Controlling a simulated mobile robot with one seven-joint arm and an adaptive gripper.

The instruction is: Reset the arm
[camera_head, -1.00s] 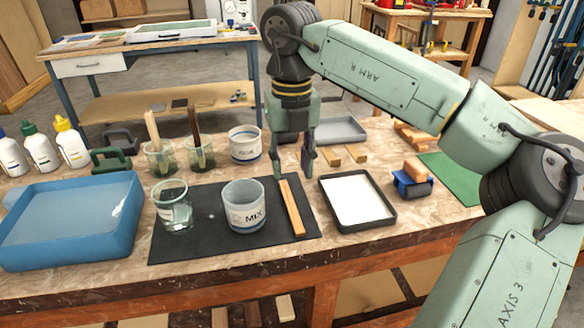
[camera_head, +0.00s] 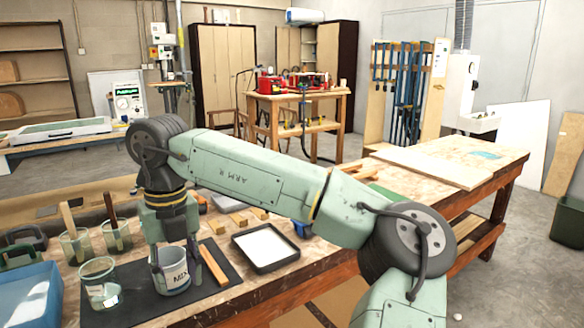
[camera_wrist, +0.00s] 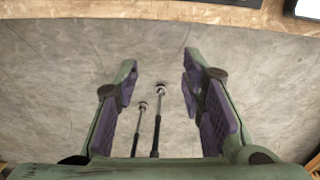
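My gripper (camera_head: 175,264) hangs from the arm at the left of the head view, pointing down. In that view its fingers overlap the white MIX cup (camera_head: 174,280). The wrist view shows the fingers (camera_wrist: 159,64) spread apart with nothing between them; the cup is not seen there. My arm is bent, its green forearm running right from the wrist to the elbow joint.
A black mat (camera_head: 218,289) carries the cup, a glass beaker (camera_head: 100,288) and a wooden stick (camera_head: 213,265). A black tray with a white inside (camera_head: 265,247) lies to the right. A blue tub (camera_head: 30,300) is at left. Open floor (camera_head: 510,260) lies right of the bench.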

